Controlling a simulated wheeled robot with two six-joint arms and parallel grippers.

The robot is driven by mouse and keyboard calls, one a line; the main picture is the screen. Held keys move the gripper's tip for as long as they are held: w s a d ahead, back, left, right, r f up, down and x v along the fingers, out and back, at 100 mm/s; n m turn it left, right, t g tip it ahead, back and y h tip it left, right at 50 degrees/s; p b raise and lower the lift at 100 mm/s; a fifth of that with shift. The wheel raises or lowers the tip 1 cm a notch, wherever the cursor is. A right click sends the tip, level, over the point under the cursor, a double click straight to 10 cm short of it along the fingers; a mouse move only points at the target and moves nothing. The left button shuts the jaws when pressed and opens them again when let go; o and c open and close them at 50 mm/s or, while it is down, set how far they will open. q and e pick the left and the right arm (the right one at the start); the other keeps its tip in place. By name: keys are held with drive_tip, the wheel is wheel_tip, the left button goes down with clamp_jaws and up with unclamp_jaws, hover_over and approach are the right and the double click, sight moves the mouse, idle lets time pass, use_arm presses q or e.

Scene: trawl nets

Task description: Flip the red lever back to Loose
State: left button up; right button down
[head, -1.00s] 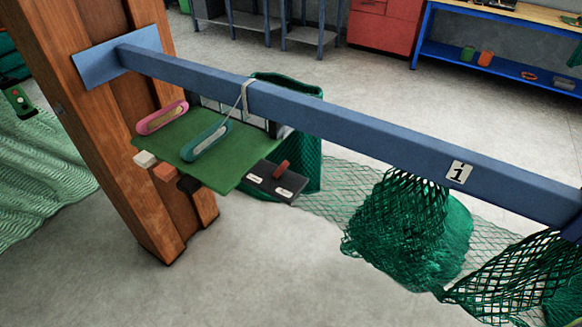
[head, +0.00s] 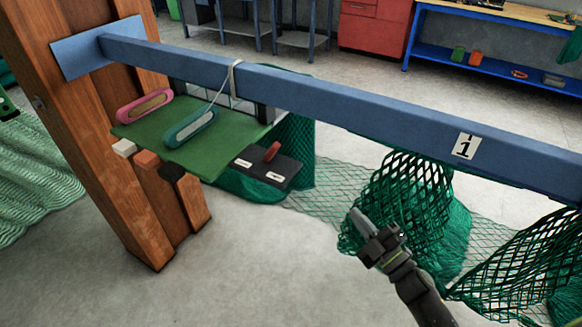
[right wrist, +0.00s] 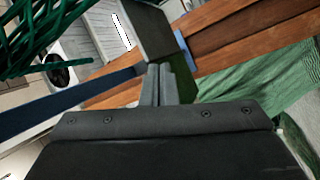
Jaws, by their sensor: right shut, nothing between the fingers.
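The red lever (head: 272,151) stands up from a small black plate (head: 262,177) at the front right corner of the green board. Two white labels lie on the plate, too small to read. The lever's knob leans up and slightly right. My right gripper (head: 358,217) is shut and empty, below and right of the plate, with a clear gap to the lever. In the right wrist view its shut fingers (right wrist: 160,84) point towards a dark panel, perhaps the plate; no red lever shows there. My left gripper is not clearly seen.
A blue beam (head: 350,109) runs above and behind the green board (head: 157,131), which carries pink (head: 144,106) and teal (head: 190,127) net needles. A wooden post (head: 110,165) stands left. Green netting (head: 412,190) hangs behind my right gripper. Open floor lies in front.

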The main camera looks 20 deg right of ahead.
sight(291, 169)
drive_tip(key=s+a+r+n+g+y, duration=0.1)
drive_tip(key=s+a+r+n+y, duration=0.1)
drive_tip(key=a+r+n+y, duration=0.1)
drive_tip(key=s+a+r+n+g+y+b, duration=0.1)
drive_tip(key=a+r+n+y, duration=0.3)
drive_tip(key=r, duration=0.5)
drive_tip(key=s+n+y, duration=0.1)
drive_tip(key=n+y, duration=0.1)
drive_tip(key=n, duration=0.1)
drive_tip(key=shift+s+r+n+g+y+b, duration=0.15)
drive_tip(key=shift+s+n+g+y+b, duration=0.15)
drive_tip(key=shift+n+g, duration=0.1)
drive_tip(key=p+x, duration=0.6)
drive_tip(key=x, duration=0.7)
drive_tip(key=shift+r, duration=0.15)
drive_tip(key=shift+w+a+r+p, duration=0.1)
drive_tip(key=shift+w+a+p, duration=0.2)
